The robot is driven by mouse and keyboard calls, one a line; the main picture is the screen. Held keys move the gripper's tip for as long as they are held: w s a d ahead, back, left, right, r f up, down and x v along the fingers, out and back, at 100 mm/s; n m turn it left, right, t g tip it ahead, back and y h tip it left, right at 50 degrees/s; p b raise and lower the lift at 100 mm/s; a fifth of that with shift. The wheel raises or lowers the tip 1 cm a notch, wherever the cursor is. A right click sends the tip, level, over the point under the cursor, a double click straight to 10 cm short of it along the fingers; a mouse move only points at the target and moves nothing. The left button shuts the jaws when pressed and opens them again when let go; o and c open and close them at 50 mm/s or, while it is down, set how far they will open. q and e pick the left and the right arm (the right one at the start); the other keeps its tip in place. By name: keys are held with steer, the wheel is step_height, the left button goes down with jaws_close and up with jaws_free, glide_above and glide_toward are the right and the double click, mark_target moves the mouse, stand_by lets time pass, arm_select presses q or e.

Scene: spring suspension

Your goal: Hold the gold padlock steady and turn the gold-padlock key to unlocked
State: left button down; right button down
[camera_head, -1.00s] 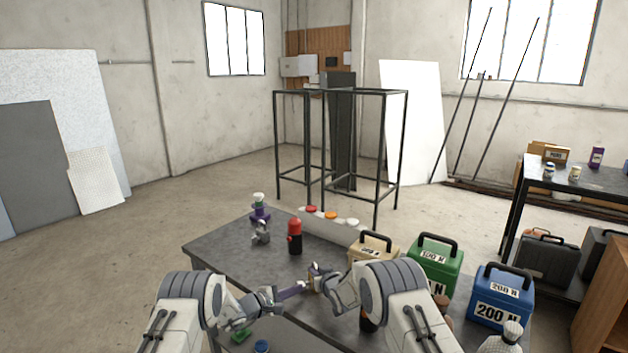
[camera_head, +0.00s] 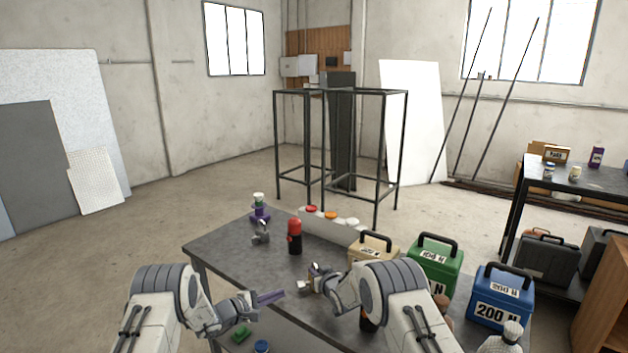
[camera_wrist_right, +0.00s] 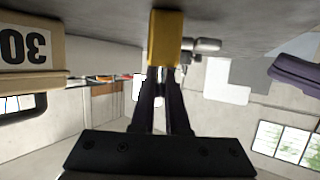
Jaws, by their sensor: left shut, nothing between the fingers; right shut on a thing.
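The gold padlock (camera_wrist_right: 165,38) is between the black fingers of my right gripper (camera_wrist_right: 163,75) in the right wrist view. In the head view the padlock (camera_head: 315,269) is mostly hidden by that gripper (camera_head: 319,277), which holds it above the table. A silver key (camera_wrist_right: 204,45) sticks out from the padlock's side; it also shows in the head view (camera_head: 303,286). Its turn position cannot be told. My left gripper (camera_head: 280,293), with purple fingers, is shut and empty, apart from the key and to its left. Its purple fingers (camera_wrist_right: 296,74) also show in the right wrist view.
The dark table (camera_head: 222,243) carries a red-and-black bottle (camera_head: 295,237) and a strip with coloured buttons (camera_head: 331,216) behind. Tan (camera_head: 374,249), green (camera_head: 435,263) and blue (camera_head: 500,297) weight boxes crowd the right. A green piece (camera_head: 240,334) and blue cap (camera_head: 261,346) lie near the front.

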steer(key=shift+f, duration=0.15)
steer(key=c, duration=0.8)
jaws_free()
steer(key=shift+c, duration=0.2)
